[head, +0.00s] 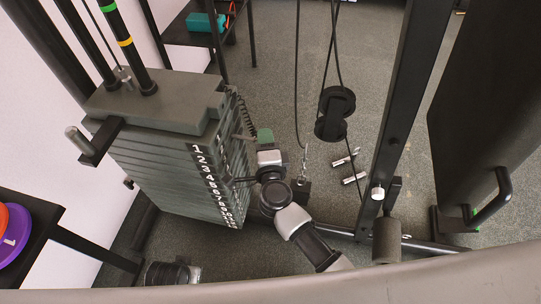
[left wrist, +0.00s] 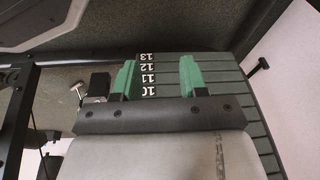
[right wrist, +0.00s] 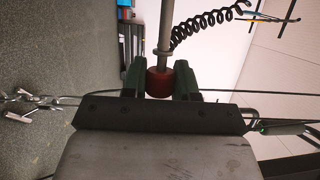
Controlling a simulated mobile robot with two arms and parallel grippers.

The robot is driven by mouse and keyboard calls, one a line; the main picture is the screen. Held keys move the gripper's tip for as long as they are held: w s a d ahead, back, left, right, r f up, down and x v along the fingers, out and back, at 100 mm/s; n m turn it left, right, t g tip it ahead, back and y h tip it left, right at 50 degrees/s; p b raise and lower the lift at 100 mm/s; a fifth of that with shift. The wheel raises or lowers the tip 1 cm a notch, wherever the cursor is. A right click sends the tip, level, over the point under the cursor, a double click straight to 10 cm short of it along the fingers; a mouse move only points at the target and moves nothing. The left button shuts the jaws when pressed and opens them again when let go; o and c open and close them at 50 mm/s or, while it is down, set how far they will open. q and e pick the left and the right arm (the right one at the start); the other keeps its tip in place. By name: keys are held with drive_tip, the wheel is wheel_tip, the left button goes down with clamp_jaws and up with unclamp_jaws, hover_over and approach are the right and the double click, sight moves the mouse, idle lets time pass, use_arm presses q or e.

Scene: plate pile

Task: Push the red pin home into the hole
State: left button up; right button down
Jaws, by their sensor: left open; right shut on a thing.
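The red pin (right wrist: 160,84) shows in the right wrist view as a red knob with a grey shaft running up out of the picture. My right gripper (right wrist: 160,82) is shut on the knob, one green finger on each side. In the head view my right gripper (head: 264,137) is beside the numbered face of the weight stack (head: 165,165), near the upper plates. The shaft's tip is not clear, so I cannot tell whether it is in a hole. My left gripper (left wrist: 158,80) is open and empty in front of plates marked 10 to 13.
A black coiled cord (right wrist: 205,28) hangs by the pin shaft. A pulley (head: 335,113) on cables hangs right of the stack, with a dark upright post (head: 398,105) beyond it. A black rack (head: 20,225) with coloured discs is at lower left.

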use_arm(q)
drive_tip(key=w+v, duration=0.2)
drive_tip(key=v, duration=0.5)
use_arm(e)
drive_tip(key=r, duration=0.8)
drive_tip(key=shift+s+d, duration=0.25)
drive_tip(key=shift+d+f, duration=0.1)
drive_tip(key=shift+d, duration=0.15)
drive_tip(key=shift+a+p, duration=0.3)
drive_tip(key=shift+s+a+r, duration=0.35)
drive_tip(key=shift+a+r, duration=0.05)
use_arm(q)
drive_tip(key=shift+g, duration=0.3)
drive_tip(key=s+f, duration=0.2)
drive_tip(key=f, duration=0.1)
drive_tip(key=a+f, duration=0.1)
drive_tip(key=shift+s+f, duration=0.3)
drive_tip(key=shift+s, duration=0.1)
use_arm(e)
drive_tip(key=shift+d+f, duration=0.35)
drive_tip(key=shift+d, duration=0.5)
use_arm(q)
drive_tip(key=shift+w+r, duration=0.1)
drive_tip(key=shift+w, duration=0.05)
use_arm(e)
drive_tip(key=shift+s, duration=0.1)
drive_tip(key=shift+f, duration=0.15)
